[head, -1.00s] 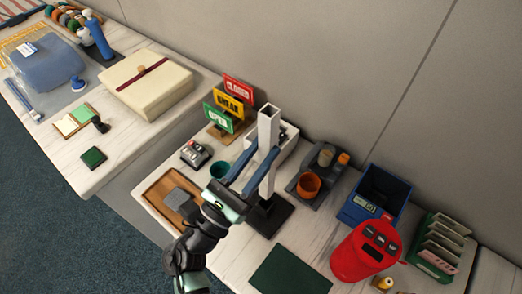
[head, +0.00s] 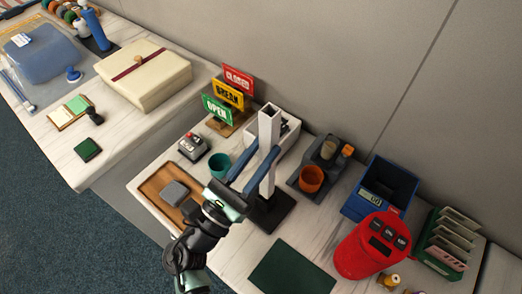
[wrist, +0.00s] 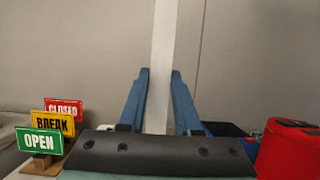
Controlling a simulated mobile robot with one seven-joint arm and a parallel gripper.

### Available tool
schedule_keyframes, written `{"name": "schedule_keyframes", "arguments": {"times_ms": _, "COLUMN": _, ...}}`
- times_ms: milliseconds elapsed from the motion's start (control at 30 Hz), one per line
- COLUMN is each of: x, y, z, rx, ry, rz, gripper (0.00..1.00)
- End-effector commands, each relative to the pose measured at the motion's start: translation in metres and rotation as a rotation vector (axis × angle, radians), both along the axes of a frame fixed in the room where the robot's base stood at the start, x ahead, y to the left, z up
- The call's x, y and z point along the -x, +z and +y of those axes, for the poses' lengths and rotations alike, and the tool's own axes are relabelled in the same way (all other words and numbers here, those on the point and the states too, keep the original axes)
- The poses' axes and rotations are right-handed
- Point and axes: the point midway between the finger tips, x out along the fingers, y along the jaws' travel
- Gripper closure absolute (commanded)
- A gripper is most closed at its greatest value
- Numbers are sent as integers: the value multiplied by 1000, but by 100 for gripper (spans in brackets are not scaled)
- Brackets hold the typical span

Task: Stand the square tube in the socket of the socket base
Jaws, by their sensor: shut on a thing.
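The square tube (head: 268,132) is a tall white hollow post, standing about upright in the head view. My gripper (head: 265,152) is shut on it, with a blue finger on each side around its middle. The wrist view also shows the tube (wrist: 162,75) rising between the fingers (wrist: 160,78). The socket base (head: 280,212) is a black block with a flat foot, directly below the tube. The tube's lower end meets the base in the picture, but my gripper partly covers that area. I cannot tell whether the end is inside the socket.
A white box (head: 290,138) stands close behind the tube. A teal cup (head: 219,165) and brown tray (head: 157,187) are at left. A grey holder with an orange cup (head: 311,179), blue bin (head: 352,207) and red canister (head: 365,250) are at right. A green mat (head: 292,270) lies in front.

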Motion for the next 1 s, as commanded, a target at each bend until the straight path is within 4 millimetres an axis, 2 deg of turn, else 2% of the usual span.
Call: {"name": "schedule_keyframes", "arguments": {"times_ms": 1000, "x": 1, "y": -8, "z": 1, "rx": 1, "ry": 0, "rz": -1, "gripper": 100}}
